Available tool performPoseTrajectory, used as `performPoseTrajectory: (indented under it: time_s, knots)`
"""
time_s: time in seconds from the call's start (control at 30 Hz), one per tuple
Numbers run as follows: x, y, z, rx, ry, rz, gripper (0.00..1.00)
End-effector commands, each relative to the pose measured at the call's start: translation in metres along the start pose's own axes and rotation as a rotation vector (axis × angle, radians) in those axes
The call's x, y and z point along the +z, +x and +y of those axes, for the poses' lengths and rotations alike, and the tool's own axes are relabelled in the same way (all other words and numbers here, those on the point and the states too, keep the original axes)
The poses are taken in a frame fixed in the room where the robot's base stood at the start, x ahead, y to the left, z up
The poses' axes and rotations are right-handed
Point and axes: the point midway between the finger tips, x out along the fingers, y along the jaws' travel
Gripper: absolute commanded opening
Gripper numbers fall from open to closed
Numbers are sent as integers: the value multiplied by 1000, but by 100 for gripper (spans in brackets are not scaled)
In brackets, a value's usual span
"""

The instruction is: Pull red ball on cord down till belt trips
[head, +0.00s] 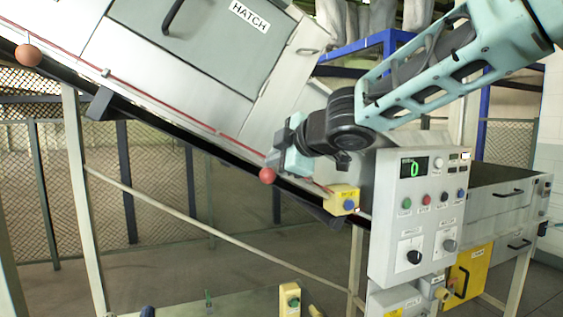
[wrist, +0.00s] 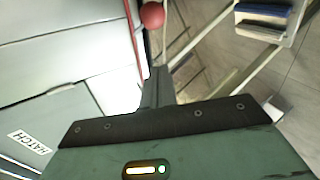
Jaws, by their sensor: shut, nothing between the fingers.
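A red cord (head: 150,88) runs along the lower side of the sloping conveyor, and in the wrist view the cord (wrist: 133,40) passes left of my fingers. A red ball (head: 267,175) sits low on the cord, right by my gripper (head: 273,160). In the wrist view this ball (wrist: 153,15) is just beyond the tips of my gripper (wrist: 158,70). My fingers are shut and empty. I cannot tell whether they touch the cord. Another red ball (head: 28,55) is at the upper left. A yellow switch box (head: 342,199) is at the cord's lower end.
A control panel (head: 418,205) with a green 0 on its display stands right of my gripper. The hatch (head: 205,40) and conveyor side lie behind my gripper. A pale diagonal rail (head: 190,222) and support legs stand below the conveyor. The floor beneath is mostly open.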

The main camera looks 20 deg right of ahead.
Motion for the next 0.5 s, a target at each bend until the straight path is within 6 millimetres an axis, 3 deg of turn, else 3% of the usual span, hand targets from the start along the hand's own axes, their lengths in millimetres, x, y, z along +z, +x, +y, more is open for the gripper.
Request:
performPoseTrajectory:
  time_s: [0.03,0.2,0.5]
  knots:
    - [2,14,-4,-2,0,-1,0]
    - [1,48,-4,-3,-1,0,0]
    - [26,70,0,0,1,-2,0]
